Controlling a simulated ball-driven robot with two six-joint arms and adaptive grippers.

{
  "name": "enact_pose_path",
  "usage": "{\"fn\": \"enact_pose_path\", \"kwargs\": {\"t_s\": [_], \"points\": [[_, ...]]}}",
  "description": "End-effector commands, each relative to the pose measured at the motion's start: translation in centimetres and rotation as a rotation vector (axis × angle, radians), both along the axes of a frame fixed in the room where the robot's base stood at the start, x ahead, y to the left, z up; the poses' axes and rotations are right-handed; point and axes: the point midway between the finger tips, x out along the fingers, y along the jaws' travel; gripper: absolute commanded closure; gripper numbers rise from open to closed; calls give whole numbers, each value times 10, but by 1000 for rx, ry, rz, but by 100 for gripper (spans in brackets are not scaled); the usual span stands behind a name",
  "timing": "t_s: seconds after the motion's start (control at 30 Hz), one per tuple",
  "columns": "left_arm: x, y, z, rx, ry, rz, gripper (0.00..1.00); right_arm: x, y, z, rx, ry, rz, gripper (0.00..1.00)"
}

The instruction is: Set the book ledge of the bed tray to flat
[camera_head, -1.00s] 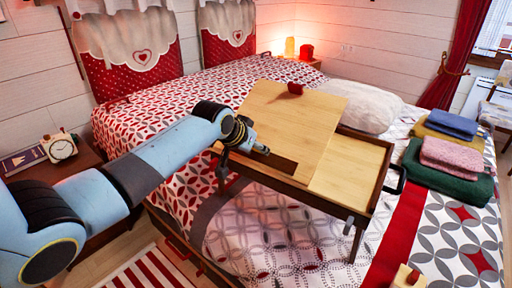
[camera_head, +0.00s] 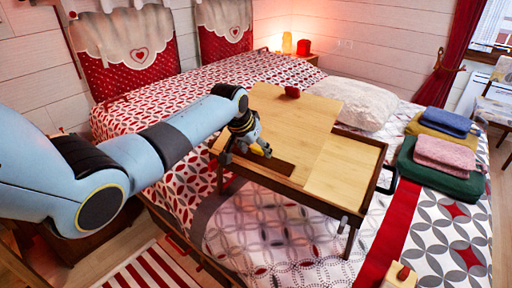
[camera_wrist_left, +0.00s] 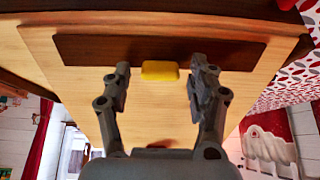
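The bed tray (camera_head: 358,171) stands on the bed, with a dark frame, legs and a light wood top. Its broad left panel, the book ledge (camera_head: 293,124), looks tilted, with the far edge raised above the tray's fixed right part. A small red piece (camera_head: 292,91) sits at that far edge. My left gripper (camera_head: 250,150) points down at the panel's near left part. In the left wrist view its fingers (camera_wrist_left: 160,84) are apart, either side of a small yellow piece (camera_wrist_left: 160,71) beside the dark strip; contact is unclear.
Folded towels (camera_head: 440,153) lie right of the tray and a white pillow (camera_head: 353,103) behind it. A cream block with a red top (camera_head: 400,276) is at the bottom edge. The patterned bedding (camera_head: 275,240) in front of the tray is clear.

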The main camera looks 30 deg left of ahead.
Motion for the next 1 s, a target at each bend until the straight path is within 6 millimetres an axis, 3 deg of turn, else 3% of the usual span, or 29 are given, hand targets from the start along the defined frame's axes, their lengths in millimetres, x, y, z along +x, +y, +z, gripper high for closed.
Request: {"fn": "enact_pose_path", "kwargs": {"t_s": [0.37, 0.8, 1.0], "points": [[-3, 1, 6, 1, -2, 0, 38, 1, -1, 0, -1, -1, 0, 60], [-44, 0, 78, 2, -3, -2, 38, 0, 1, 0, 1, 0, -1, 60], [-57, -1, 100, 1, 0, 0, 38, 0, 1, 0, 1, 0, -1, 60]]}}
